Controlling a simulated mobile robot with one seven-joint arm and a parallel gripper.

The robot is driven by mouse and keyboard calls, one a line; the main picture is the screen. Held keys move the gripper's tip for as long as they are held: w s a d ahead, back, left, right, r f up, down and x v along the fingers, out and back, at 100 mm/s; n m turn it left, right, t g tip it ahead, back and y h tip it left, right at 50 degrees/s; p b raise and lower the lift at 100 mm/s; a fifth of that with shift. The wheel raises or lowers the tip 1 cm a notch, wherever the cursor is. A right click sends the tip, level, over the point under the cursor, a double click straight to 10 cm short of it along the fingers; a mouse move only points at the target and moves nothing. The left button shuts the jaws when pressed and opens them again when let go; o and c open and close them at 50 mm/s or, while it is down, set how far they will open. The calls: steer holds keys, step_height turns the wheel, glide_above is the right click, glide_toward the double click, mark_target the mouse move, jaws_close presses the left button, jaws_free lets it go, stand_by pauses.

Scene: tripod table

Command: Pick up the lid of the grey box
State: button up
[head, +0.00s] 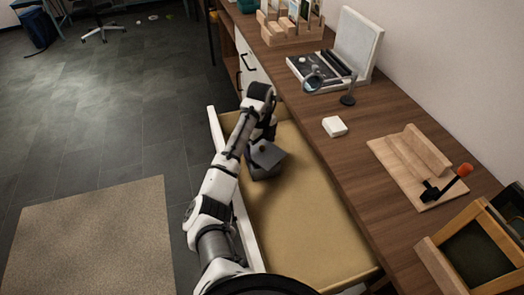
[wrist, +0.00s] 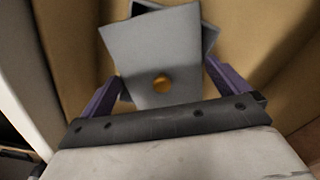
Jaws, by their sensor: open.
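The grey box (head: 263,172) stands inside an open drawer, with its grey lid (head: 270,155) on top. In the wrist view the lid (wrist: 150,45) lies turned at an angle to the box (wrist: 212,38), whose dark corners show out from under it. My gripper (wrist: 163,76) is open, with one purple finger on each side of the lid near the knob. I cannot tell whether the fingers touch the lid. In the head view my gripper (head: 264,130) is over the drawer, partly hidden by my arm.
The drawer (head: 305,225) has a tan floor, bare in front of the box, and a white front wall at left. The wooden desktop (head: 310,120) at right holds a white block (head: 334,126), a magnifier stand (head: 348,99), a wooden board (head: 395,165) and frames (head: 475,255).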

steer(key=c, duration=0.7)
